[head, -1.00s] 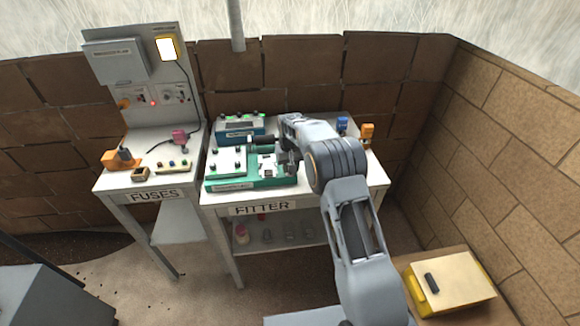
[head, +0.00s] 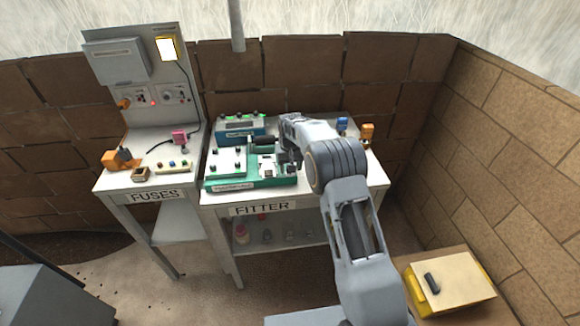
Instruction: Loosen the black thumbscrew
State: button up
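A green fixture (head: 250,184) sits on the bench marked FITTER, with a white plate on its left part and a pale block (head: 267,165) on its right part. Several small dark knobs stand on the fixture; I cannot tell which one is the black thumbscrew. A black cylinder (head: 264,141) lies behind the pale block. My gripper (head: 284,160) is at the right end of the fixture, close to the pale block. Its fingers are small and partly hidden by my wrist, so neither their opening nor any contact is clear.
A teal device (head: 240,126) with green lights stands behind the fixture. Blue (head: 342,124) and orange (head: 367,132) pieces stand at the bench's right. The FUSES bench (head: 150,178) is on the left. A pale box (head: 455,283) sits low at the right.

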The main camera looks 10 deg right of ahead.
jog(key=shift+r+p, duration=1.15)
jog(key=shift+r, duration=0.8)
jog(key=m, duration=0.6)
jog(key=shift+m, duration=0.3)
jog(key=m, duration=0.5)
jog(key=shift+f, duration=0.3)
jog(key=shift+f+b, duration=1.1)
jog(key=shift+f, duration=0.65)
